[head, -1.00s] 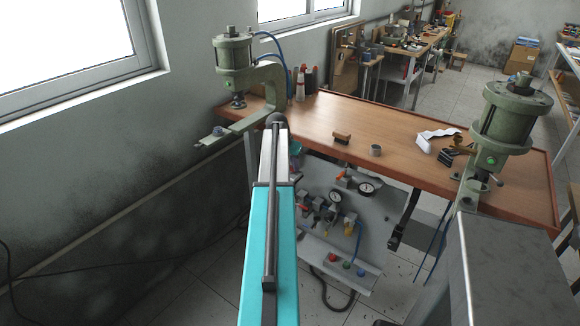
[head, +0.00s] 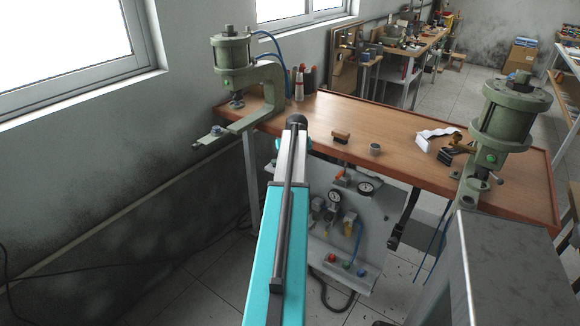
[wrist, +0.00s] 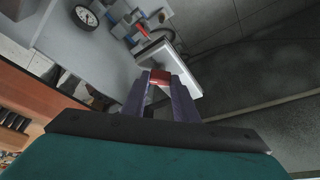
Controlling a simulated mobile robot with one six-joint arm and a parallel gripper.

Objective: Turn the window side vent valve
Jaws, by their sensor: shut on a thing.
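My gripper (wrist: 160,80) shows in the wrist view, its two purple-grey fingers shut on a red handle (wrist: 160,75). The handle sits between the fingertips, in front of a pale grey surface. Another red handle (wrist: 143,30) shows farther up, among fittings on the grey panel. In the head view my arm hides the gripper and the held handle. How far the held handle is turned, I cannot tell.
Green presses stand at the bench's left (head: 232,55) and right (head: 505,115) ends. The wooden bench top (head: 300,115) overhangs the panel. Push buttons (head: 347,264) sit low on the panel. A grey metal box (head: 515,270) stands front right. Floor left of the panel is mostly open.

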